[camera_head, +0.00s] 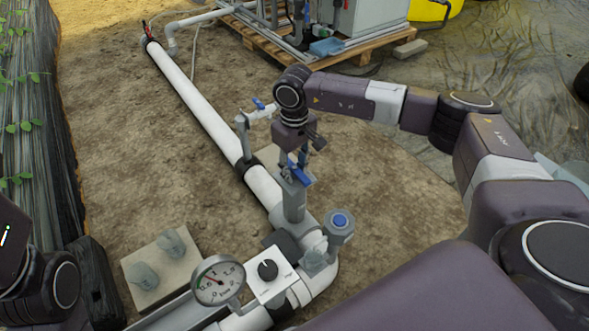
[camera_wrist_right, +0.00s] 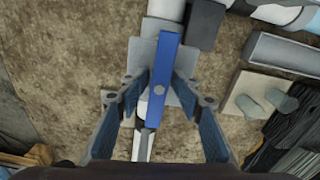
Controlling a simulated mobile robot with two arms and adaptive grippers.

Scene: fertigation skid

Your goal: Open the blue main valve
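The blue main valve handle (camera_head: 298,174) sits on top of a grey upright valve body (camera_head: 294,203) on the white pipe. In the right wrist view the handle (camera_wrist_right: 163,75) is a long blue bar, roughly in line with the pipe below. My right gripper (camera_head: 296,158) is above the valve, pointing down. Its fingers (camera_wrist_right: 160,88) are open, one on each side of the handle, with small gaps that look clear of it. Part of the handle is hidden by the gripper in the head view. My left arm shows at the lower left edge; its gripper is out of view.
A smaller blue-handled valve (camera_head: 259,104) stands on a branch close behind. A pressure gauge (camera_head: 218,281), a black knob on a white box (camera_head: 270,275) and a blue-capped fitting (camera_head: 340,222) are in front. A white pipe (camera_head: 195,100) runs back toward a wooden pallet (camera_head: 262,42). Bare soil lies around.

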